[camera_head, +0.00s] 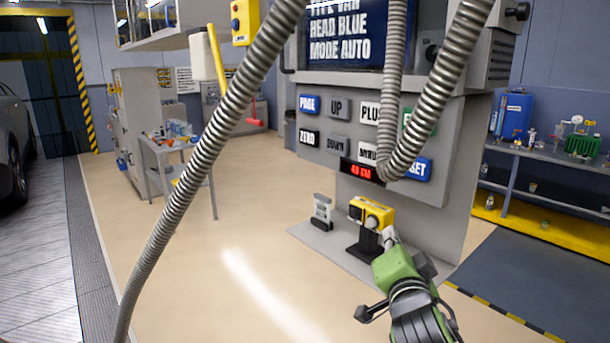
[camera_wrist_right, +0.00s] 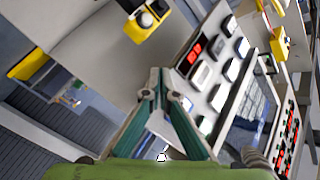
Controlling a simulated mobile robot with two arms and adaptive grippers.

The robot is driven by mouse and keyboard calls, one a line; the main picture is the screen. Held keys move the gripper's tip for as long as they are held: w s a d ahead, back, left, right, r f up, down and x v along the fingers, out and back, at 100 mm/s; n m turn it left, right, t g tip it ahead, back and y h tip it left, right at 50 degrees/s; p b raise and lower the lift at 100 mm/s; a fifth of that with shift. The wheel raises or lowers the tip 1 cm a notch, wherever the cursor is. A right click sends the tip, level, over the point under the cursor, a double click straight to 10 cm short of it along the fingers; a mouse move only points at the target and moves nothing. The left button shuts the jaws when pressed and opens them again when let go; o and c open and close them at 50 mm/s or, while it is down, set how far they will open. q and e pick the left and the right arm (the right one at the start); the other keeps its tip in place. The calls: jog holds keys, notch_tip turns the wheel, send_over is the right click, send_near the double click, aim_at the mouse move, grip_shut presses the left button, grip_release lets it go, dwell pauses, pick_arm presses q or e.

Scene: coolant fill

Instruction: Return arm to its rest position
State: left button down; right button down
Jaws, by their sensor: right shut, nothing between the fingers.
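My right arm comes in from the lower right of the head view. Its green gripper (camera_head: 388,238) is in front of the grey machine, close to a yellow device on a black stand (camera_head: 372,213). From this angle I cannot tell how wide the gap between them is. In the right wrist view the two green fingers of my right gripper (camera_wrist_right: 160,88) meet at their tips with nothing between them. The yellow device (camera_wrist_right: 147,20) is beyond the fingertips there, apart from them. My left gripper is not in either view.
The grey machine's button panel (camera_head: 352,127) with a red display (camera_head: 361,171) stands ahead. Ribbed metal hoses (camera_head: 205,150) hang across the head view. A workbench (camera_head: 560,177) is at the right, a small cart (camera_head: 170,150) at the left. The floor between is clear.

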jog(key=s+f+n+g, duration=0.2)
jog(key=s+f, duration=0.3)
jog(key=f, duration=0.3)
jog(key=s+d+f+n+g+y, duration=0.15)
jog(key=s+f, duration=0.25)
jog(key=f, duration=0.4)
jog(key=s+f+n+g+h, duration=0.1)
jog(key=s+f+n+g, duration=0.15)
jog(key=s+f, duration=0.35)
jog(key=s+f+n+g+y, duration=0.1)
jog(key=s+f+n+g, duration=0.25)
jog(key=s+f, duration=0.65)
jog(key=s+f+n+g+y, duration=0.1)
jog(key=s+f+n+g, duration=0.3)
jog(key=s, duration=1)
notch_tip(320, 180, down, 29)
jog(key=s+g, duration=0.1)
jog(key=g, duration=0.1)
jog(key=s+d+f, duration=0.2)
jog(key=s+f, duration=1.3)
jog(key=s, duration=0.1)
jog(key=shift+s+d+g+b, duration=0.15)
jog(key=shift+s+g+b, duration=0.2)
jog(key=shift+g, duration=0.1)
jog(key=shift+f, duration=0.1)
